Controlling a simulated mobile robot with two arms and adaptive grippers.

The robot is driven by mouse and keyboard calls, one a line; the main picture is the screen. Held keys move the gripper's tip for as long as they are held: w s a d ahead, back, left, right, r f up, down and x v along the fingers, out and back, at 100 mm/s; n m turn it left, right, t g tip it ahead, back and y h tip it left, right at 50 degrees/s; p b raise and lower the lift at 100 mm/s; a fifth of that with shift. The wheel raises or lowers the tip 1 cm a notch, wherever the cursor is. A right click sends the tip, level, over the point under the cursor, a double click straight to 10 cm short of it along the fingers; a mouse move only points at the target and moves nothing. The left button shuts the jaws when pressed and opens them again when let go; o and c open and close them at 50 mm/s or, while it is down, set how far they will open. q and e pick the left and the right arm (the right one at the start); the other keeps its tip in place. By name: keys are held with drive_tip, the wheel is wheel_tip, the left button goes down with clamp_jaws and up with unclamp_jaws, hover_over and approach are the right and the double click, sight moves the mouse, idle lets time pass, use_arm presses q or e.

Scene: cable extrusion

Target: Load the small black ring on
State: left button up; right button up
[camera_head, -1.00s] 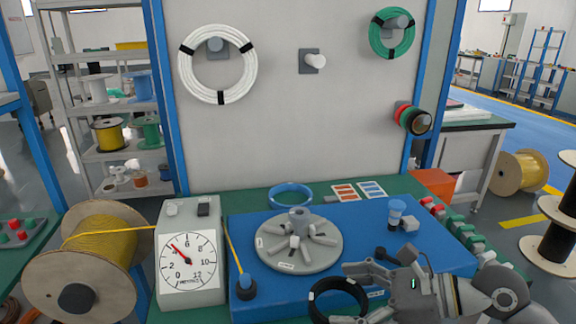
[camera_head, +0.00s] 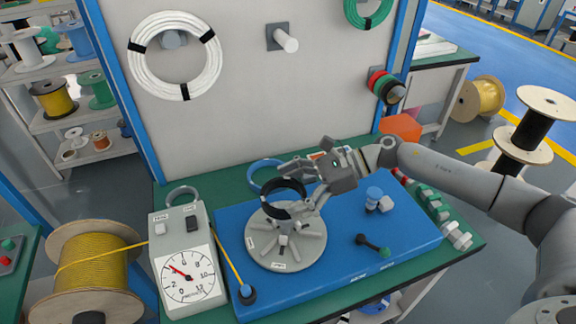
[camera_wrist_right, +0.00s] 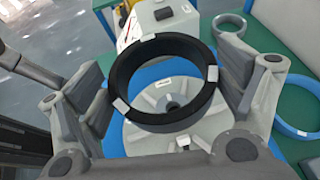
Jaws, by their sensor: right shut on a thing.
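The small black ring (camera_head: 275,212) is in my right gripper (camera_head: 298,190), which is shut on it and holds it over the grey spoked disc (camera_head: 262,250) on the blue base plate. In the right wrist view the black ring (camera_wrist_right: 143,112) has pale patches and sits between the two fingers (camera_wrist_right: 165,90). The disc's centre (camera_wrist_right: 172,103) shows through the ring's opening. The ring appears above the disc's hub (camera_head: 287,226); I cannot tell whether they touch.
A blue ring (camera_head: 258,180) lies behind the disc, and a grey ring (camera_head: 171,194) behind the dial box (camera_head: 180,247). A yellow cable spool (camera_head: 88,262) stands left.

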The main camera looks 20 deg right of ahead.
drive_tip(key=shift+w+d+f, duration=0.1)
drive_tip(key=shift+w+d, duration=0.05)
drive_tip(key=shift+d, duration=0.05)
drive_tip(key=shift+f+b, duration=0.4)
drive_tip(key=shift+f, duration=0.15)
drive_tip(key=shift+f+b, duration=0.55)
drive_tip(key=shift+f, duration=0.85)
drive_tip(key=shift+b, duration=0.4)
drive_tip(key=shift+d, duration=0.1)
drive_tip(key=shift+f+b, duration=2.95)
drive_tip(key=shift+b, duration=0.3)
drive_tip(key=shift+f, duration=0.15)
